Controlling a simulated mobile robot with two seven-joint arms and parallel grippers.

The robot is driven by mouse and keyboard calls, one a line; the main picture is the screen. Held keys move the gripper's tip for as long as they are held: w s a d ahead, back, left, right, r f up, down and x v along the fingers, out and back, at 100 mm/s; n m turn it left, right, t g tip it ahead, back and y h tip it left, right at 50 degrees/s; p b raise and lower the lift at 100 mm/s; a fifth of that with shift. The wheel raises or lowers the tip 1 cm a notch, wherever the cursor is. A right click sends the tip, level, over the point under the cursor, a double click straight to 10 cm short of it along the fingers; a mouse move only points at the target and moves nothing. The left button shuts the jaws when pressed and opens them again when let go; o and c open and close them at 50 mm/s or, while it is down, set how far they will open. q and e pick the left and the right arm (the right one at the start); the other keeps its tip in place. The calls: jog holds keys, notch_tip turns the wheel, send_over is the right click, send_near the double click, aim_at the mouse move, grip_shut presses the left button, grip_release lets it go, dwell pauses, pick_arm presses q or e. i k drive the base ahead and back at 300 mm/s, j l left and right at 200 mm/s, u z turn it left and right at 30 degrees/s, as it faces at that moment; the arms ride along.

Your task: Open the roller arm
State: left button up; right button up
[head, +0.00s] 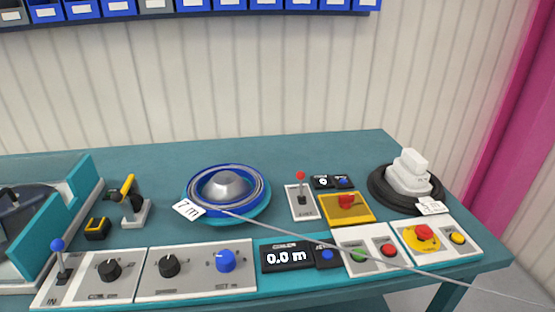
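Neither of my grippers shows in the head view. No part is clearly labelled as the roller arm. A small black and yellow device (129,190) stands on a grey base at the left of the teal bench, and it may be the roller arm; whether it is open or shut is too small to tell. A black and yellow block (97,228) sits just left of it. A blue reel (228,188) with a silver domed hub lies in the middle, with a "7 m" tag (188,209) at its front left.
A grey cable (330,247) runs from the reel over the front panels to the right edge. Panels carry knobs, a display (287,256) reading 0.0 m, buttons and levers. A white stacked piece on a black disc (378,192) stands right. The teal bench's (330,153) back strip is clear.

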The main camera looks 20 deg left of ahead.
aim_at(127, 190)
jog(key=u, duration=1.55)
